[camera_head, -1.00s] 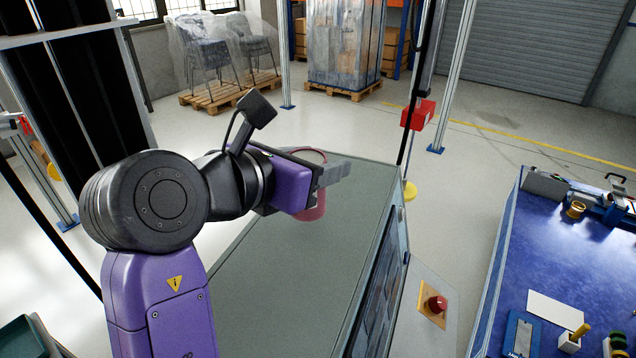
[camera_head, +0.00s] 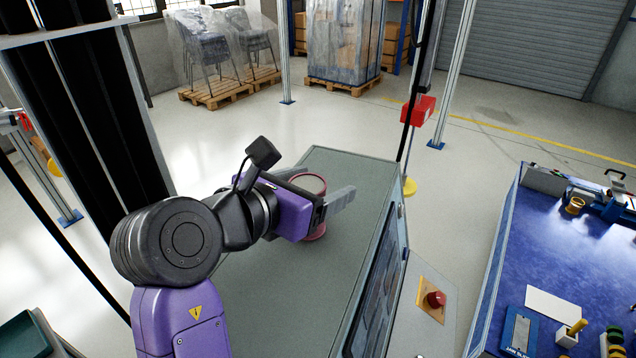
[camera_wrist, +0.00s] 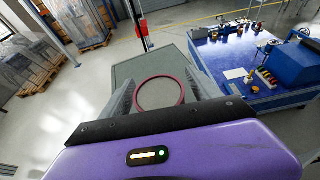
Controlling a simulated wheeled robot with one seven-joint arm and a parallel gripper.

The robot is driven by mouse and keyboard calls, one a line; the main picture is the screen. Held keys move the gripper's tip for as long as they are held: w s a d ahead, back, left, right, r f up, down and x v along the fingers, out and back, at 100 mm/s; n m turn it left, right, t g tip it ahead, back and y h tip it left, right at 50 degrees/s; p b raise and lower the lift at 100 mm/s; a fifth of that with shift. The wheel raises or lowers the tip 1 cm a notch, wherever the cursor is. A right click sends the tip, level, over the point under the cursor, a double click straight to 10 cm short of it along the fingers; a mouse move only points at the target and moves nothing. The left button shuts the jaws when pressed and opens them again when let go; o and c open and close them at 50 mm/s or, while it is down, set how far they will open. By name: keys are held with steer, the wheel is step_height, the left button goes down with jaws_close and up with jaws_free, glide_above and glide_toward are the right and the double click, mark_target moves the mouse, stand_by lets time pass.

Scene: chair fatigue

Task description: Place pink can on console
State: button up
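The pink can (camera_head: 317,232) stands upright on the grey-green top of the console (camera_head: 270,305), toward its far half. My gripper (camera_head: 322,184) is level with the can's upper part, and its fingers are spread on either side of it. In the wrist view, the can's round pink rim (camera_wrist: 160,78) lies between the two grey fingers (camera_wrist: 160,90), with a small gap at the right finger. My gripper's purple body hides part of the can's side in the head view. Contact between the can's base and the console is partly hidden.
A blue workbench (camera_head: 560,260) with small tools and parts stands to the right. A red button on a yellow plate (camera_head: 432,303) is beside the console. A red box (camera_head: 418,112) is on a post behind. The console's near top is clear.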

steer(key=shift+r, duration=0.1)
steer(key=b+v, duration=0.2)
steer(key=v, duration=1)
steer(key=shift+b, duration=0.35)
steer(key=shift+s, duration=0.15)
